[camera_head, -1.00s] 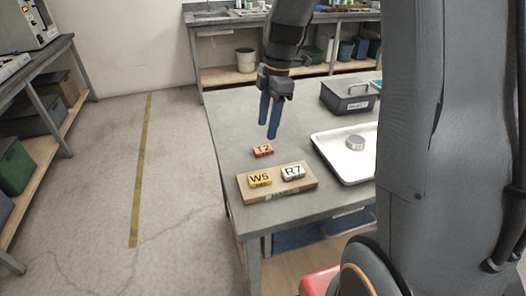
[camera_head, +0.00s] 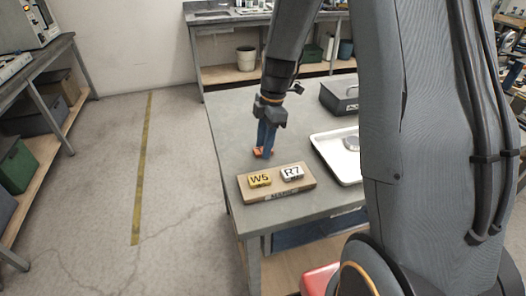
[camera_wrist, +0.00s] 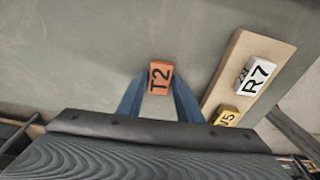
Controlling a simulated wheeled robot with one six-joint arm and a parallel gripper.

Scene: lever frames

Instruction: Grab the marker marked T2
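The orange marker T2 (camera_wrist: 160,77) lies on the grey table, its label turned sideways in the wrist view. In the head view only small orange edges of T2 (camera_head: 258,152) show around my fingertips. My gripper (camera_head: 265,151) points down at it, its two blue fingers at table height. In the wrist view my gripper (camera_wrist: 160,85) has one finger on each side of T2, with the fingers apart and very close to its sides. I see no clear squeeze or lift.
A wooden board (camera_head: 277,194) just in front holds the yellow W5 marker (camera_head: 260,180) and the white R7 marker (camera_head: 292,173). A white tray (camera_head: 340,168) is to the right, with a dark box (camera_head: 338,98) behind it. The table's left side is clear.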

